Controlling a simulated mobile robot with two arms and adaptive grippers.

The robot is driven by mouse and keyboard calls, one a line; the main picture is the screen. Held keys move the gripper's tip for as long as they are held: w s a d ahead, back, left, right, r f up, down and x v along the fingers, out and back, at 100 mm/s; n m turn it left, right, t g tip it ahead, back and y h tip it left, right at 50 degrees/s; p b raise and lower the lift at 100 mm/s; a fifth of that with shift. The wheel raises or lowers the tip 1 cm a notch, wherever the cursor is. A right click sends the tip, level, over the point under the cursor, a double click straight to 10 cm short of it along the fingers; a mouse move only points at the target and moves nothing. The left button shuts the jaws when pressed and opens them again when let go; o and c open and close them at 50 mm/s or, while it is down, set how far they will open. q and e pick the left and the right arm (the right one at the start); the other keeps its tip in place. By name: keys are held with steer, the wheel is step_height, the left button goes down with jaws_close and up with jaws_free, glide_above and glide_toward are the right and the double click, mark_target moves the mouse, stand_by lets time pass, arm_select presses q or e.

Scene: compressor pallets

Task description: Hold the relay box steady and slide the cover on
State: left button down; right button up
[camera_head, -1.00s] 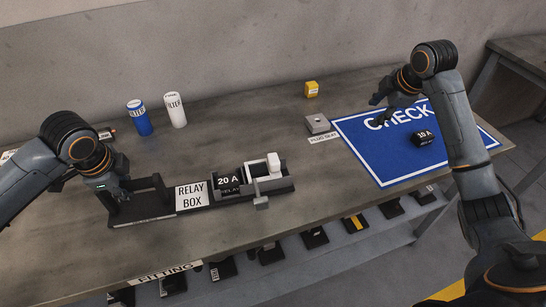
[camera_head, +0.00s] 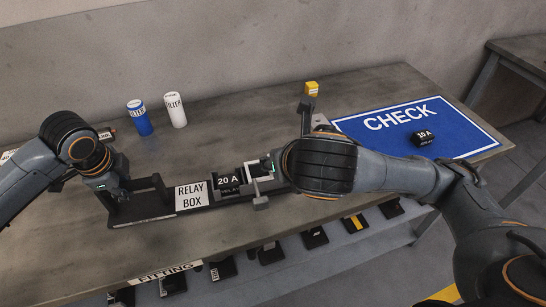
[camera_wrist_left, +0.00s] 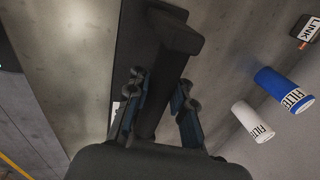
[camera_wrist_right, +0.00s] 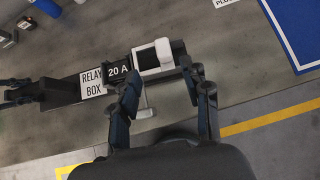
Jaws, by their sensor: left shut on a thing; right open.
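The relay box is a long dark holder (camera_head: 150,219) at the table's front edge, with a white RELAY BOX label (camera_head: 192,196). A black 20 A relay (camera_head: 229,181) sits in its right part. A light grey and white piece (camera_head: 259,184), perhaps the cover, sits just right of the relay; the right wrist view shows its white block (camera_wrist_right: 153,56). My left gripper (camera_wrist_left: 160,88) is shut on a dark bar at the holder's left end. My right gripper (camera_wrist_right: 166,78) is open close to the white block; my right wrist hides the holder's right end in the head view.
A blue filter (camera_head: 139,118) and a white filter (camera_head: 174,110) stand at the back. A yellow block (camera_head: 312,88) is behind my right wrist. A blue CHECK mat (camera_head: 450,125) bears a black 10 A relay (camera_head: 424,138). Several dark items lie on a lower shelf.

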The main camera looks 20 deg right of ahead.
steer(key=x, duration=1.2)
steer(key=shift+s+d, duration=0.1)
steer(key=shift+d, duration=0.05)
steer(key=shift+c, duration=0.4)
jaws_close()
